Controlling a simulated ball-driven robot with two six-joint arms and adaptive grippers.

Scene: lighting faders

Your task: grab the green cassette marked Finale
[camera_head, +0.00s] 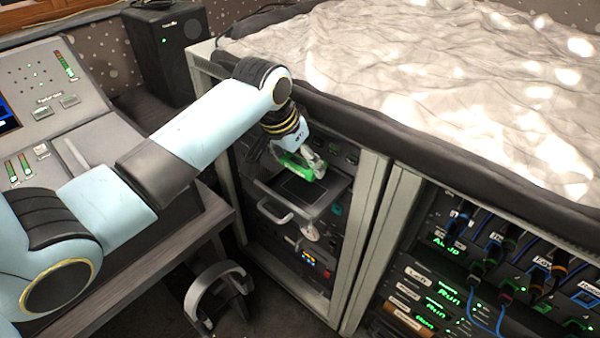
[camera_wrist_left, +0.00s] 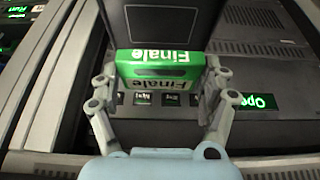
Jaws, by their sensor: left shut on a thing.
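The green cassette marked Finale (camera_wrist_left: 160,62) is between the two fingers of my left gripper (camera_wrist_left: 160,88), its label upside down in the left wrist view. In the head view the green cassette (camera_head: 292,164) shows partly behind the fingers of my left gripper (camera_head: 312,168). The gripper is shut on it, above the pulled-out drawer (camera_head: 335,187) of the rack. I cannot tell whether the cassette is clear of the surface below. My right gripper is not in view.
The rack's light frame (camera_head: 362,225) stands close right of the gripper. A padded dark edge (camera_head: 350,120) with crumpled pale cloth lies above. A second rack with cables (camera_head: 480,265) is at the right, a mixing desk (camera_head: 40,110) at the left.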

